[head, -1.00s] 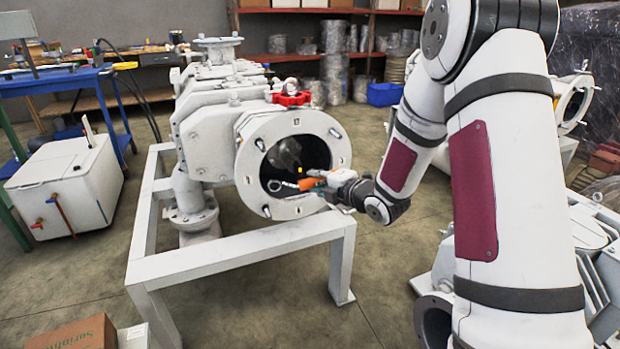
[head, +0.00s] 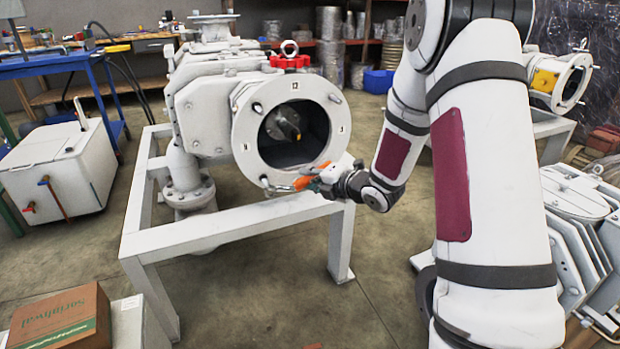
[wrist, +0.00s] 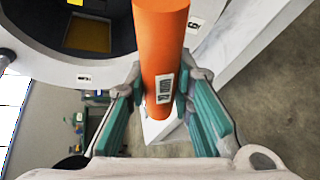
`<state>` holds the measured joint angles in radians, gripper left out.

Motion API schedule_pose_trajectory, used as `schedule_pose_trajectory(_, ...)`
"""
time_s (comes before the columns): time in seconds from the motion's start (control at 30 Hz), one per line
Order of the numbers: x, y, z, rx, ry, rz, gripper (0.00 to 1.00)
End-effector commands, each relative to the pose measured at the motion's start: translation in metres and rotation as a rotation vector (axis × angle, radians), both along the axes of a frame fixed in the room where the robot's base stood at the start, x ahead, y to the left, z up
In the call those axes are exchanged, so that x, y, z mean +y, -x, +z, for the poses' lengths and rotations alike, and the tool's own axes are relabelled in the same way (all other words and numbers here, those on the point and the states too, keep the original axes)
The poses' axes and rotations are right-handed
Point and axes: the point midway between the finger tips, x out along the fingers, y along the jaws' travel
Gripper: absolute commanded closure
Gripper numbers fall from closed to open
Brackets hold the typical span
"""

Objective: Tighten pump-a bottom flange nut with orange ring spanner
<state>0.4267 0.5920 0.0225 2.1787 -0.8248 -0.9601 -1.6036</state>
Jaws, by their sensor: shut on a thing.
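Pump-a's round white flange (head: 243,140) faces forward, with several bolts and nuts around its rim. My gripper (head: 318,181) is beside the flange's lower right edge, shut on the orange handle of the ring spanner (head: 302,183). The spanner's metal ring end reaches left to the flange's bottom rim. The bottom nut is too small or covered to make out, so I cannot tell whether the ring is around it. In the wrist view, the teal fingers of my gripper (wrist: 160,100) clasp the orange handle (wrist: 160,45), with the flange behind; the ring end is out of view.
The pump sits on a white frame (head: 215,232), whose front beam runs just below the spanner. A white box (head: 60,170) stands at left, a cardboard box (head: 62,318) at lower left. Open floor lies under the frame.

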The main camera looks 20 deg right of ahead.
Motion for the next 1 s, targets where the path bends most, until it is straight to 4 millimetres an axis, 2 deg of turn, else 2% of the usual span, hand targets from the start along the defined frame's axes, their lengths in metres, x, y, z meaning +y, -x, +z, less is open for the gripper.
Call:
schedule_pose_trajectory(0.33, 0.000, -0.001, -0.001, -0.004, 0.001, 0.001, 1.00)
schedule_pose_trajectory(1.0, 0.000, -0.048, 0.001, -0.002, 0.000, 0.001, 1.00)
